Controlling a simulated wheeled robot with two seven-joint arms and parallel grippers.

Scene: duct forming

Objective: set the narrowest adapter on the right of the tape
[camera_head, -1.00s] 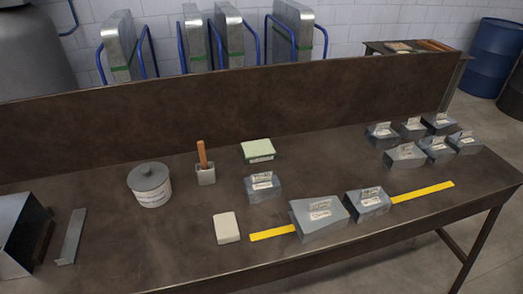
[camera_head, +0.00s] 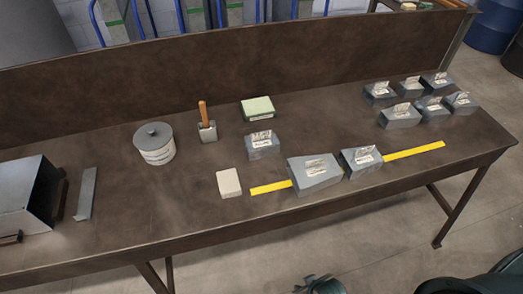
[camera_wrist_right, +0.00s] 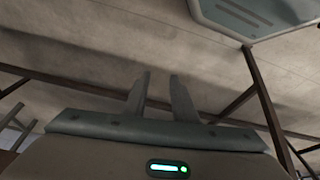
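A yellow tape strip (camera_head: 415,151) lies along the front of the table, partly covered. A large, wide grey adapter (camera_head: 314,175) and a smaller one (camera_head: 361,163) sit over its middle. Another labelled grey adapter (camera_head: 262,147) stands behind the tape's left half. Several more adapters (camera_head: 401,117) are grouped at the back right; their labels are too small to read, and I cannot tell which is narrowest. My right gripper (camera_head: 320,284) is below the table's front edge, away from the adapters. In the right wrist view its fingers (camera_wrist_right: 160,76) are apart and empty. My left gripper is out of view.
A cream block (camera_head: 229,183) lies by the tape's left end. Behind it are a green-topped box (camera_head: 258,108), a holder with an orange handle (camera_head: 207,128) and a lidded pot (camera_head: 155,146). A metal box (camera_head: 28,190) stands far left.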

